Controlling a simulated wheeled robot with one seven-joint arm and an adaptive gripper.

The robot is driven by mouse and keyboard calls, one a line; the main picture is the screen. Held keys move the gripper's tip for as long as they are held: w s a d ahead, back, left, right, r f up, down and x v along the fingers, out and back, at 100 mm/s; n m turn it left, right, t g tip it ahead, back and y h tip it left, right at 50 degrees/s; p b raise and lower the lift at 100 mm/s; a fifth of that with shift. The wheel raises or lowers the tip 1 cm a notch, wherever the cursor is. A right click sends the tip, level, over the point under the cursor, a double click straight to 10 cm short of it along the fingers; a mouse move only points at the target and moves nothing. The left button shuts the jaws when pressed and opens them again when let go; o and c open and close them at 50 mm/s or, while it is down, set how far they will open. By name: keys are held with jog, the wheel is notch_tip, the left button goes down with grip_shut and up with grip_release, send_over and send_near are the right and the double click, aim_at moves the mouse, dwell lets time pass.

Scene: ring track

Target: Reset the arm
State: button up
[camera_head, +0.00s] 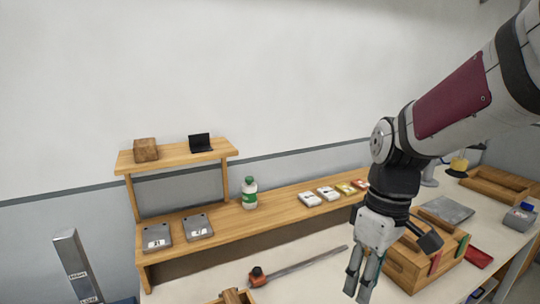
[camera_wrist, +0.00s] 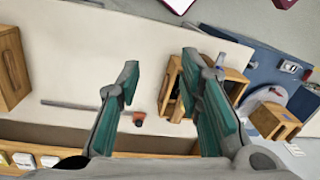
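My gripper (camera_head: 363,275) hangs from my arm on the right side of the head view, with its fingers pointing down above the white workbench. In the wrist view, my gripper (camera_wrist: 165,95) shows two green-padded fingers set well apart, with nothing between them. It is open and empty. My arm comes in from the upper right, bent at the joint above the gripper. The fingers appear clear of the wooden box behind them.
A wooden box (camera_head: 405,268) stands behind my gripper. A long grey bar with an orange end (camera_head: 257,277) lies on the bench. A wooden shelf (camera_head: 178,156) along the wall holds a green-labelled bottle (camera_head: 249,193), grey blocks and small packs. A wooden tray (camera_head: 495,185) is far right.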

jog(key=s+d+r+m+t, duration=0.2)
jog(key=s+r+m+t, duration=0.4)
jog(key=s+r+m, duration=0.2)
jog(key=shift+s+d+r+h, duration=0.4)
jog(key=shift+s+r, duration=0.1)
jog(key=shift+s, duration=0.5)
dwell(0.7)
